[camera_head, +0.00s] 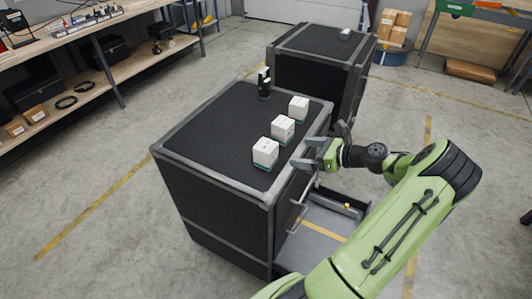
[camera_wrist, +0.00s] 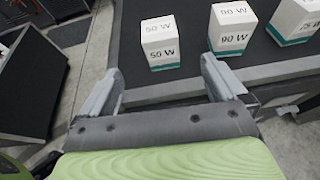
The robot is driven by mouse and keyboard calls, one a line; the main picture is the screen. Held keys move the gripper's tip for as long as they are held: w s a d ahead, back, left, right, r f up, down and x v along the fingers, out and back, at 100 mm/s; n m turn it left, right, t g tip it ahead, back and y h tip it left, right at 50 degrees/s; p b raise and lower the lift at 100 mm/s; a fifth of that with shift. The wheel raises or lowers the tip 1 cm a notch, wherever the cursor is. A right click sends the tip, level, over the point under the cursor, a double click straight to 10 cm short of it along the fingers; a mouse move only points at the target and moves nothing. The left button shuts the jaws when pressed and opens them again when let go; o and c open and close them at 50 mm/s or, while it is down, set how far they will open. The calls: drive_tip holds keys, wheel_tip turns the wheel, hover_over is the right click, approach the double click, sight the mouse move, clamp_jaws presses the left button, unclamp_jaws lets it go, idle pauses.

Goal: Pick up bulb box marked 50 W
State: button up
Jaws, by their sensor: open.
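The bulb box marked 50 W (camera_wrist: 161,43) is a white cube with a teal base band. It stands upright on the black top of a strapped tote (camera_head: 205,130), at the left of a row of three in the wrist view. From the layout it appears to be the nearest box (camera_head: 265,152) in the head view, where no print is readable. My gripper (camera_head: 322,147) is open and empty beside the tote's right edge. In the wrist view its fingers (camera_wrist: 160,70) point toward the 50 W box, which lies beyond them, apparently untouched.
The box marked 90 W (camera_wrist: 232,30) and one apparently marked 75 W (camera_wrist: 297,25) stand to its right, with gaps between. A black upright object (camera_head: 264,82) stands farther back. A second tote (camera_head: 320,45) is behind. A handle (camera_head: 297,215) juts from the tote's right face.

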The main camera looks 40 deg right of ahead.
sight(266, 149)
drive_tip(key=b+x, duration=0.1)
drive_tip(key=x, duration=1.4)
drive_tip(key=shift+w+a, duration=0.1)
drive_tip(key=shift+w, duration=0.05)
drive_tip(key=shift+c, duration=0.2)
drive_tip(key=c, duration=1.1)
